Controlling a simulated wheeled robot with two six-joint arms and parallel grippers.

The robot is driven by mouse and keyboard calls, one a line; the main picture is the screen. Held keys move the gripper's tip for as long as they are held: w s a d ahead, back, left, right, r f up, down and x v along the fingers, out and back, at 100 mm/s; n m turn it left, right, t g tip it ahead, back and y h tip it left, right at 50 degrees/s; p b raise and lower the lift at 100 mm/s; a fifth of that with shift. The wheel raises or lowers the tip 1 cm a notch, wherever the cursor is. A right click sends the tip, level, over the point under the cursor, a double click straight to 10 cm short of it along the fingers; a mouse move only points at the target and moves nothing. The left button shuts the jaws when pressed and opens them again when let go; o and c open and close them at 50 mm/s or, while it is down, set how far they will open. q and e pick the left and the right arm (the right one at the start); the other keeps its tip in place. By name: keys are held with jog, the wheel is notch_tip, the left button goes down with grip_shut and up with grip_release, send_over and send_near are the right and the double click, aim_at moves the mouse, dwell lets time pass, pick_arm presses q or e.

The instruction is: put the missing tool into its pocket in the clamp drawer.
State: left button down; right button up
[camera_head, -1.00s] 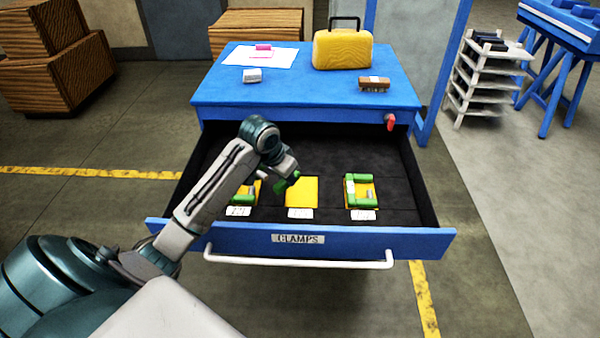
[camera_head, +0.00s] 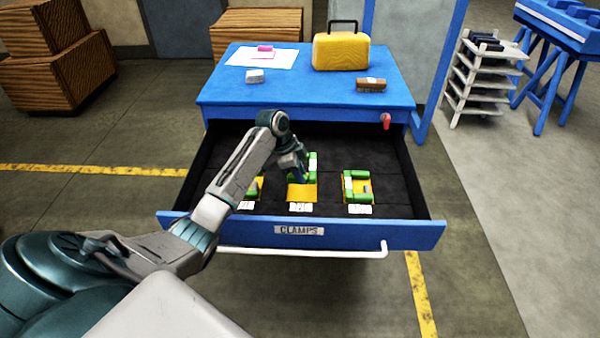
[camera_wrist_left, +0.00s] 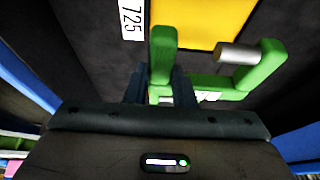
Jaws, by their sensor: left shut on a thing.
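The clamp drawer (camera_head: 405,207) is pulled out below the blue bench top and has three yellow pockets in a row. My left gripper (camera_head: 300,176) is shut on a green clamp (camera_head: 312,162) over the middle pocket (camera_head: 302,192). In the left wrist view the green clamp (camera_wrist_left: 163,55) with its grey pin sits between the fingers (camera_wrist_left: 160,88), beside the yellow pocket (camera_wrist_left: 205,22) and a label reading 725. I cannot tell whether the clamp touches the drawer floor. Green clamps lie in the right pocket (camera_head: 357,187) and the left pocket (camera_head: 255,187), partly behind my arm. My right gripper is not in view.
On the bench top (camera_head: 300,90) are a yellow case (camera_head: 341,51), a brown block (camera_head: 371,85), a grey-white block (camera_head: 255,76) and a paper (camera_head: 262,57) with a pink item. The drawer's side walls and front panel bound the space around my gripper.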

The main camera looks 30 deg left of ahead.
pick_arm(q)
jog(key=shift+f+b, duration=0.35)
jog(key=shift+f, duration=0.3)
notch_tip(320, 180, down, 3)
jog(key=b, duration=0.3)
jog(key=shift+f, duration=0.85)
jog(key=shift+p, duration=0.5)
jog(key=shift+f, duration=0.5)
dwell(0.8)
